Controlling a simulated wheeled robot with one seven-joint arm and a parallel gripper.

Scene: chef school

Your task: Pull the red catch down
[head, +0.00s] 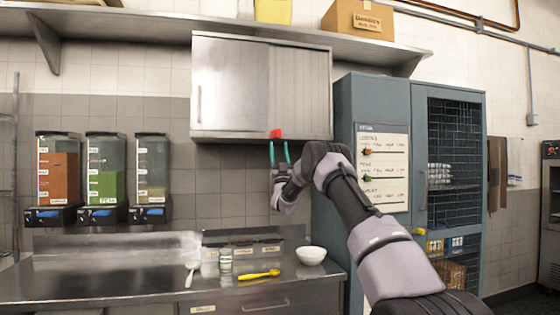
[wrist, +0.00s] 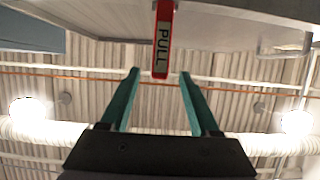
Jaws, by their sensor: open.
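The red catch (head: 275,134) hangs from the underside of the metal wall cabinet (head: 230,88), near its lower edge. In the wrist view the catch (wrist: 162,40) is a red tab with a pale label reading PULL. My gripper (head: 279,146) is just below the cabinet with its teal fingers pointing up. In the wrist view my gripper (wrist: 160,76) is open, and the catch's lower end lies between the two fingertips in the picture, with a gap on each side. I cannot tell how far the catch reaches in depth between the fingers.
A steel counter (head: 130,278) below holds a white bowl (head: 312,255), a yellow utensil (head: 259,275) and a small jar (head: 226,260). Dispensers (head: 105,175) hang on the left wall. A blue-grey locker (head: 368,100) stands to the right. The wall beneath the cabinet is clear.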

